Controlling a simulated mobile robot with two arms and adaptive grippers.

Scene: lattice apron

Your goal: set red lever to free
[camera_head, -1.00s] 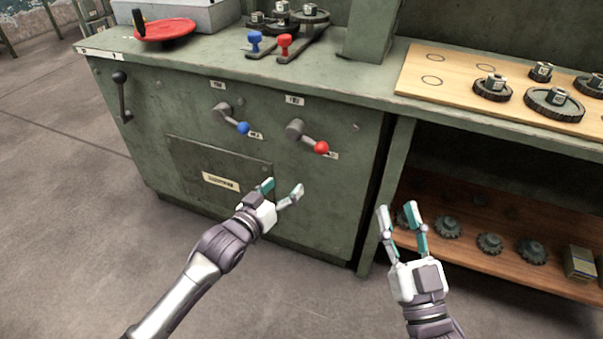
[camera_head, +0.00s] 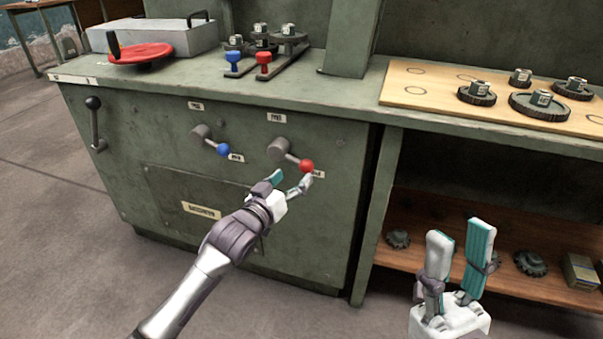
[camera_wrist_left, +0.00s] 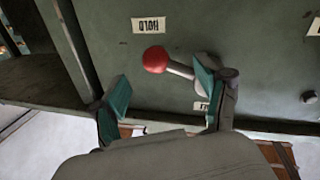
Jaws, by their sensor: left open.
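The red lever (camera_head: 306,166) has a red ball knob on a grey arm and sits on the front of the green cabinet, pointing down and to the right. A label above its pivot (camera_head: 276,118) and one beside the knob show; the head view leaves them hard to read. In the left wrist view the red knob (camera_wrist_left: 155,60) lies beside a label reading HOLD (camera_wrist_left: 149,25). My left gripper (camera_head: 291,181) is open just below the knob, its fingers pointing towards it and part of the lever arm behind one finger. My right gripper (camera_head: 459,260) is open and empty at the lower right.
A blue-knobbed lever (camera_head: 223,149) is left of the red one. A black-knobbed lever (camera_head: 94,104) is at the far left. Small blue (camera_head: 233,57) and red (camera_head: 264,58) handles stand on the bench top. A wooden board with gears (camera_head: 440,92) lies to the right, above an open shelf.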

